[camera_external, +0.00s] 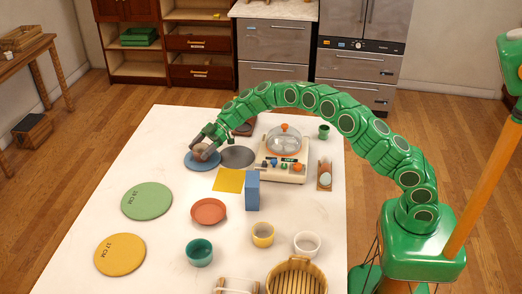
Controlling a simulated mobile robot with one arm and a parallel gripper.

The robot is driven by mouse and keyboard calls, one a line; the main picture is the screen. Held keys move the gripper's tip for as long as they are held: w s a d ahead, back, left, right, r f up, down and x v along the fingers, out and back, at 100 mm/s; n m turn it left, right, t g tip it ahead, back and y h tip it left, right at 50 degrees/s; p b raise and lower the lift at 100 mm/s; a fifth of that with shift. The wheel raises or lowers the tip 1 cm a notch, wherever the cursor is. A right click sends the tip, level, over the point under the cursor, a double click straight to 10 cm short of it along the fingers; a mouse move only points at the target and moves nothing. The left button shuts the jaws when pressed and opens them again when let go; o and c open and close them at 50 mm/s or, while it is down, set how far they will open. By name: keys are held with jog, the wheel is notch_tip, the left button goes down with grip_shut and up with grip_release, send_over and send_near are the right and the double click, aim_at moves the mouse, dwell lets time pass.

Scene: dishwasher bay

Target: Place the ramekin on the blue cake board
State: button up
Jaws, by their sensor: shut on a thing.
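My gripper (203,143) is at the end of the green arm, over the far left part of the white table. It is shut on a small brownish ramekin (201,152), partly hidden by the fingers. The blue cake board (190,162) is a flat round disc right under the ramekin. I cannot tell whether the ramekin touches the board or is held just above it.
A grey disc (238,157) lies right of the blue board, with a yellow square (228,180) in front. Green (147,200) and yellow (120,254) discs lie at left.

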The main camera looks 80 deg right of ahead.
jog(key=o, duration=1.1)
jog(key=shift+s+d+r, duration=0.1)
jog(key=shift+r, duration=0.1)
jog(key=v, duration=1.1)
jog(key=shift+s+d, duration=0.25)
jog(key=shift+d, duration=0.05)
